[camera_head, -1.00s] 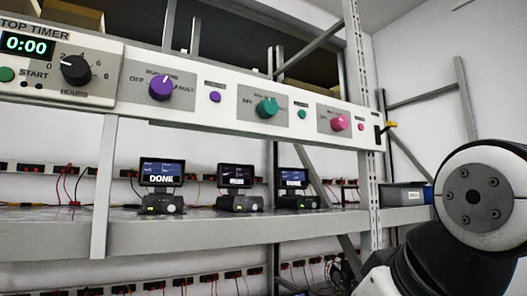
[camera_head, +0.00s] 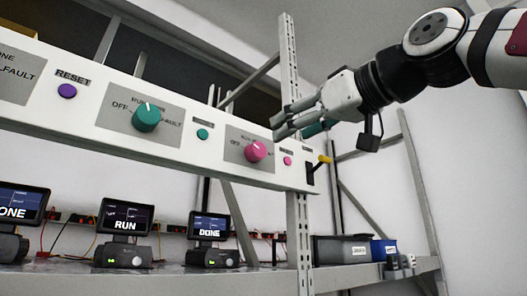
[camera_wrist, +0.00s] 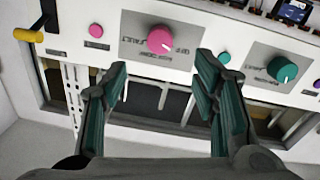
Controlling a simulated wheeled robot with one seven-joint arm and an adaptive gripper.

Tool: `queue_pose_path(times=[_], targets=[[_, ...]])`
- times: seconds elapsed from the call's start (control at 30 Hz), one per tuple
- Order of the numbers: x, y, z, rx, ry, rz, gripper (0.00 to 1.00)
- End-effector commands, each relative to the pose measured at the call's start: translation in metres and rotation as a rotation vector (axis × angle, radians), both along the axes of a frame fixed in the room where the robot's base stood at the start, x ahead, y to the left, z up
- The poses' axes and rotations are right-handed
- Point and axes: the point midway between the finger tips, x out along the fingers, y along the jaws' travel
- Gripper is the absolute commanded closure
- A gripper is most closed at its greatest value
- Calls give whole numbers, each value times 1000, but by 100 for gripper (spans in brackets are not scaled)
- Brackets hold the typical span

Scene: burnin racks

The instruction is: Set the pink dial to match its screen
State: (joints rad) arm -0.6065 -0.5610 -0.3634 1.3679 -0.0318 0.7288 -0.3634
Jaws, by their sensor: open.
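The pink dial (camera_head: 256,151) is on the white panel, on a grey plate with OFF at its left. Its pale mark seems to point up and left, but is small. It also shows in the wrist view (camera_wrist: 160,40), which sees the panel upside down. The small screen below it (camera_head: 210,226) reads DONE. My gripper (camera_head: 280,124) is open and empty, in front of the panel near the pink dial. In the wrist view its fingers (camera_wrist: 160,72) are spread, with the dial beyond their tips, apart from them.
A pink button (camera_head: 287,160) and a yellow-handled lever (camera_head: 324,160) are right of the dial. A teal dial (camera_head: 146,117) and teal button (camera_head: 202,134) are left. A rack post (camera_head: 290,80) rises behind the panel. Another screen (camera_head: 126,216) reads RUN.

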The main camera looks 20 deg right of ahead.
Motion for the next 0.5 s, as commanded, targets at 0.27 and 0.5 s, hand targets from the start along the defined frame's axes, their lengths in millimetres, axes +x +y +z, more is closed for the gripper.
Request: queue_pose_path(times=[0.27, 0.5], targets=[[53, 17, 0, -1, 5, 3, 46], [91, 27, 0, -1, 2, 3, 46]])
